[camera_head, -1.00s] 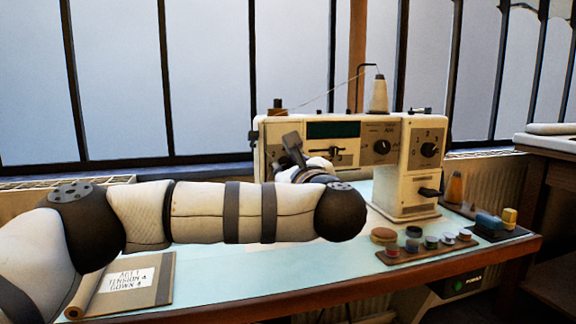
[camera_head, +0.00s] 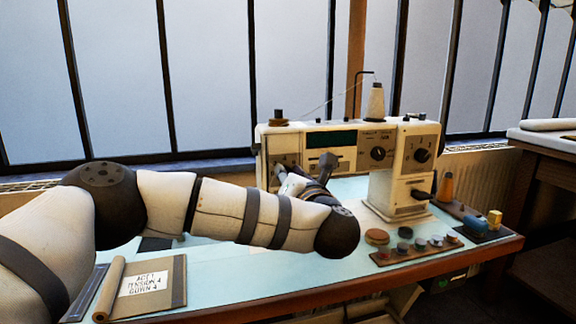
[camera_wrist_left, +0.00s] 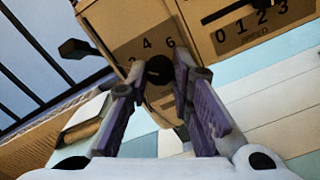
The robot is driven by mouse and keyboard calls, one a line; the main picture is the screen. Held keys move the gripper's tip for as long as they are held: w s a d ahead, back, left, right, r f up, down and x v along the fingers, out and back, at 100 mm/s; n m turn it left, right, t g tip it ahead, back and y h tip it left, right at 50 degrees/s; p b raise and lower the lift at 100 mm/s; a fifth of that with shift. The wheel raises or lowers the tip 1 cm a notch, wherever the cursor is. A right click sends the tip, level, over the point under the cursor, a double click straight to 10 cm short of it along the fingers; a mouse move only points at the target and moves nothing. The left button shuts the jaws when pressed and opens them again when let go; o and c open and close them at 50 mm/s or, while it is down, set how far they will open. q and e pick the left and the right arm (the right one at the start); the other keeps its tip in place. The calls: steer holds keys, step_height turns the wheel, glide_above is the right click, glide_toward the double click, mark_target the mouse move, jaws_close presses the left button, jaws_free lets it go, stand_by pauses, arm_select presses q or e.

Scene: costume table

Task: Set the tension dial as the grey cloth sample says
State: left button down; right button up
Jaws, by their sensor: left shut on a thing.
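In the left wrist view a dark round dial (camera_wrist_left: 158,70) sits on the cream machine's panel, with the numbers 2, 4 and 6 around it. My left gripper (camera_wrist_left: 157,77) is shut on this dial, one finger on each side. The dial's pointer cannot be made out. In the head view my left gripper (camera_head: 290,178) is at the left end of the sewing machine (camera_head: 345,139), and my arm hides part of it. A brown-grey cloth sample (camera_head: 172,285) with a white label lies front left; the label seems to read "ACT 1, TENSION 4, GOWN 4". My right gripper is not in view.
A slider (camera_wrist_left: 240,5) with a 0-to-3 scale is right of the dial. Two more dials (camera_head: 378,153) (camera_head: 422,155) are farther right. A tray of small round items (camera_head: 415,252) and a blue item (camera_head: 478,223) are at the table's right. A thread cone (camera_head: 376,101) tops the machine.

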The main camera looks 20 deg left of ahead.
arm_select(q)
steer(key=m+p, duration=0.7)
steer(key=m, duration=2.2)
steer(key=shift+f+m+p, duration=0.15)
steer(key=shift+m+p, duration=0.15)
steer(key=shift+p, duration=0.05)
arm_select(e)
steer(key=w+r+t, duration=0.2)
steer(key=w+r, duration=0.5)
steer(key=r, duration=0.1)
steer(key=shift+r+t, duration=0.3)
arm_select(q)
steer(key=shift+m, duration=0.3)
steer(key=c, duration=1.4)
jaws_free()
